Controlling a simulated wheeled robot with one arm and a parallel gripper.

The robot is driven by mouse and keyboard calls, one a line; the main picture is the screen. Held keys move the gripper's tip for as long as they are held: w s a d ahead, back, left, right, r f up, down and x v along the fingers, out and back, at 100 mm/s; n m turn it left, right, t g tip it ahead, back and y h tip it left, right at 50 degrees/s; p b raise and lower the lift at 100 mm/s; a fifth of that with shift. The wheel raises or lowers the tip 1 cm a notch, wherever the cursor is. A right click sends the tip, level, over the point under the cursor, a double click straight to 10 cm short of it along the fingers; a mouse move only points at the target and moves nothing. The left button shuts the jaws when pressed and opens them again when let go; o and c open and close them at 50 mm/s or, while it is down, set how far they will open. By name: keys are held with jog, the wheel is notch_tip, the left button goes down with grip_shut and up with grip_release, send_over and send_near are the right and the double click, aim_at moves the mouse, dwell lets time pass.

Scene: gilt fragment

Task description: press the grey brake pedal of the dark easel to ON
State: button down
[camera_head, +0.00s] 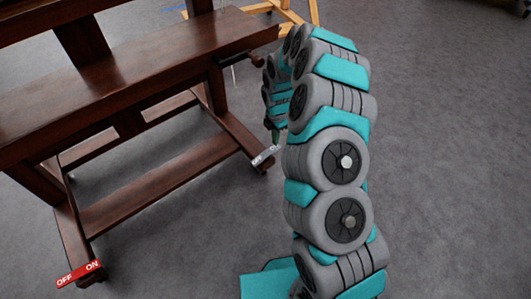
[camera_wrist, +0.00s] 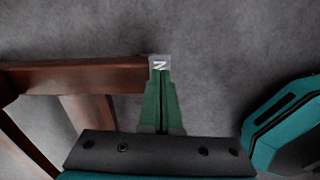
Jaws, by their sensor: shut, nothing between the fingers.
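The dark wooden easel (camera_head: 150,68) fills the left of the head view. Its grey brake pedal (camera_head: 265,155) sits at the end of the right foot beam, small and partly lettered. In the wrist view the grey pedal (camera_wrist: 160,60) is at the end of a brown beam, with one letter showing; the rest is hidden by my fingers. My gripper (camera_head: 275,139) has green fingers, shut and empty, pointing down at the pedal. In the wrist view the fingertips (camera_wrist: 161,74) overlap the pedal's near edge. I cannot tell whether they touch it.
A red pedal (camera_head: 79,273) marked OFF and ON is on the easel's other foot, at lower left. A light wooden easel (camera_head: 290,15) stands behind. The grey floor (camera_head: 450,150) to the right is clear.

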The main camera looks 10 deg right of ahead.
jog(key=shift+f+b, duration=0.35)
jog(key=shift+f, duration=1)
dwell(1.1)
jog(key=shift+r, duration=0.15)
jog(key=shift+r+p, duration=0.6)
jog(key=shift+r, duration=2.85)
